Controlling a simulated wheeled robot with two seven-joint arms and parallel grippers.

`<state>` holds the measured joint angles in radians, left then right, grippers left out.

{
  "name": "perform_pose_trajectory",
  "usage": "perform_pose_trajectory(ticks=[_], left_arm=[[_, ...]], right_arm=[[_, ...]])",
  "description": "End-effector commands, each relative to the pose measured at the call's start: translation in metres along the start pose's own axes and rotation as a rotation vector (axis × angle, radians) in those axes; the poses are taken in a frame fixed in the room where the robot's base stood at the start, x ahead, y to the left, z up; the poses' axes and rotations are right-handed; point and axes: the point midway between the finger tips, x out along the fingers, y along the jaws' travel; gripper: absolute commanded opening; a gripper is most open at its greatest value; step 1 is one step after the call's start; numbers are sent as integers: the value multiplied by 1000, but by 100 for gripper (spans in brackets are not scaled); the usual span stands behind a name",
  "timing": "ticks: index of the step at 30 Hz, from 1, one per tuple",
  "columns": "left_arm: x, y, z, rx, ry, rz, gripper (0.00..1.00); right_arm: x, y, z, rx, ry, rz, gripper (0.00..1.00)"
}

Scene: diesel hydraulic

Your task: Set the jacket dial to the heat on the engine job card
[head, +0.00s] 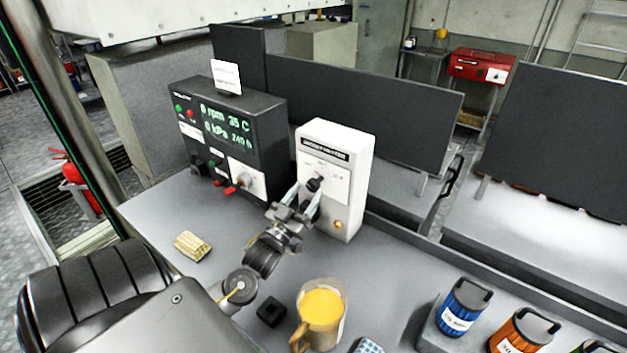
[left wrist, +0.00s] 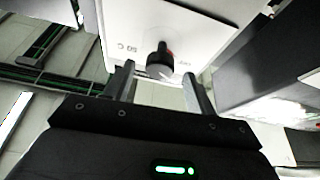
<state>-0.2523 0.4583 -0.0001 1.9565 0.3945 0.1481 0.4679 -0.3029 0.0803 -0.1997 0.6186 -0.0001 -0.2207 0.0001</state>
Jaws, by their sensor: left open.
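The jacket heater box (head: 335,180) is white and stands on the bench right of the black control unit. Its black dial (head: 313,184) sits on the front plate, and it shows in the left wrist view (left wrist: 160,62) with a red mark near its top. A "50 C" label shows left of the dial there. My left gripper (head: 304,197) is open in front of the dial. In the left wrist view its fingers (left wrist: 160,82) stand on either side below the dial. The white job card (head: 226,75) stands on the control unit; its text is too small to read.
The black control unit (head: 230,140) shows 0 rpm, 35 C, 0 kPa. A yellow-filled jug (head: 322,308), a small black block (head: 271,311) and a beige ribbed block (head: 192,246) are on the bench. Blue (head: 463,306) and orange (head: 524,333) canisters stand at the right.

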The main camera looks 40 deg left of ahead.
Motion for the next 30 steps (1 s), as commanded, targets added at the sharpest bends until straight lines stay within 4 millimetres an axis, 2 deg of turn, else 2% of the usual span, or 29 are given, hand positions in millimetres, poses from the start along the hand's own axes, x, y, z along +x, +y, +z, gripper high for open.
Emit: perform_pose_trajectory(ticks=[3,7,19,27,30], left_arm=[[21,1,-2,-1,1,2,56],[33,1,-1,-1,-1,2,56],[39,1,1,-1,-1,2,56],[39,1,1,-1,-1,2,20],[39,1,1,-1,-1,2,11]], right_arm=[[-8,1,-8,0,10,1,36],[-11,1,-8,0,11,1,36],[-12,0,-5,0,6,0,36],[-12,0,-4,0,5,-1,36],[-12,0,-4,0,5,-1,36]])
